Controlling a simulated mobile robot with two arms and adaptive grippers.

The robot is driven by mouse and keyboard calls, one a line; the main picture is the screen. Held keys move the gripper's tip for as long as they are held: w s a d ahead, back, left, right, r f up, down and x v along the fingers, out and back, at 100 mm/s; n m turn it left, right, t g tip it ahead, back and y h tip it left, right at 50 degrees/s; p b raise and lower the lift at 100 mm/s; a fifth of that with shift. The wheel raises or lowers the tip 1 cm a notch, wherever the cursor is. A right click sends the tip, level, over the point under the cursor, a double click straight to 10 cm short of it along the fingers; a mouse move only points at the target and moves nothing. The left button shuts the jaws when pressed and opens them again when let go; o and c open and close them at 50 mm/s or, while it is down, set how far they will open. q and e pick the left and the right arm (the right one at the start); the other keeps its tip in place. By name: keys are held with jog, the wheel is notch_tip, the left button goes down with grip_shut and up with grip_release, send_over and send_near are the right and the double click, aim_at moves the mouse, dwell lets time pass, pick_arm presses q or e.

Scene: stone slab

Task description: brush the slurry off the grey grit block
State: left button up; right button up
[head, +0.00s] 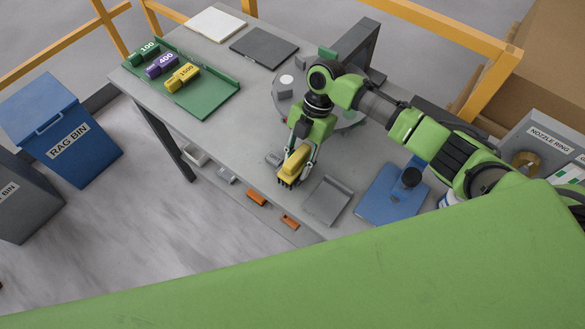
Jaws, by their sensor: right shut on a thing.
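My right gripper (297,158) is shut on a yellow brush (291,167) with dark bristles pointing down. It holds the brush near the front edge of the table. I cannot tell whether the bristles touch the block or the table, and slurry on the block is too small to make out. My left gripper is not in view.
A green tray (213,107) at the back left holds green, purple and yellow grit blocks. A shallow grey tray (327,201) and a blue plate with a black knob (385,199) are right of the brush. A round turntable (350,116) stands behind the gripper.

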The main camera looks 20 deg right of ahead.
jog(key=shift+s+a+p, duration=0.4)
jog(key=shift+s+a, duration=0.35)
jog(key=shift+a, duration=0.1)
jog(key=shift+w+d+b, duration=0.6)
jog(key=shift+w+d, duration=0.35)
jog(key=shift+d, duration=0.25)
jog(key=shift+r+p, duration=0.7)
jog(key=shift+r, duration=0.05)
